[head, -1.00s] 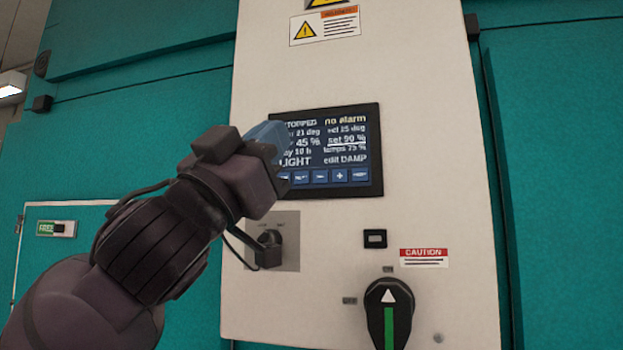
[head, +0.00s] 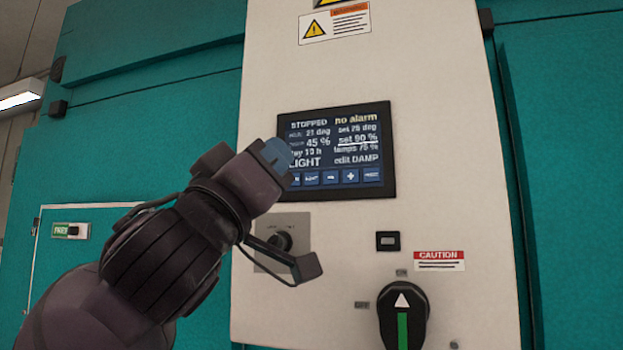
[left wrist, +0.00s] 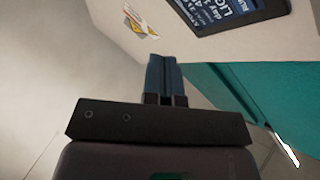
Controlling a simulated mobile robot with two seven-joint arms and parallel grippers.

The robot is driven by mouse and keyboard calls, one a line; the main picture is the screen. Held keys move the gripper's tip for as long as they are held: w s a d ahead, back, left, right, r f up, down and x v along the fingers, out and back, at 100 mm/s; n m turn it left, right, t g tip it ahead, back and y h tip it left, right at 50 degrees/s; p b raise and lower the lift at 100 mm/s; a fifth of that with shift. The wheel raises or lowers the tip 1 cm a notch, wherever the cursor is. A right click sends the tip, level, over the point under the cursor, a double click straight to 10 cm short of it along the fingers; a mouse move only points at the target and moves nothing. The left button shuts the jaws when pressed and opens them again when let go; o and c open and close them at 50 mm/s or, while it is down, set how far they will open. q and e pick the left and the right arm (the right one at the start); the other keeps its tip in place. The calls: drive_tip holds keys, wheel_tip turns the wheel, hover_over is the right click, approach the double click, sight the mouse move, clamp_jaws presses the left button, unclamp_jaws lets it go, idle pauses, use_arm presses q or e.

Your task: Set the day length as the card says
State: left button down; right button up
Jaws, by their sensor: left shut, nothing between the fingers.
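The control screen (head: 338,148) is set in a pale panel. It reads STOPPED, no alarm, 45 %, an underlined "set 90 %", lamps 75 %, LIGHT and edit DAMP. The day line seems to read 10 h, partly blurred. A row of blue touch buttons (head: 335,177) runs along its bottom. My left gripper (head: 275,155) is shut and empty, its blue fingers in front of the screen's lower left edge. Whether it touches cannot be told. The fingers show in the left wrist view (left wrist: 165,78), apart from the screen (left wrist: 225,10). My right gripper is not in view. No card can be made out.
Below the screen are a key switch (head: 282,242), a small black socket (head: 387,241), a red CAUTION label (head: 439,260) and a rotary switch (head: 403,315) with a green bar. Warning stickers (head: 335,27) are above. Teal chamber walls (head: 150,120) flank the panel.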

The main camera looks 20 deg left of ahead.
sight(312, 179)
use_arm(q)
drive_tip(key=shift+w+d+b, duration=0.15)
drive_tip(key=shift+w+b, duration=0.85)
drive_tip(key=shift+w, duration=3.4)
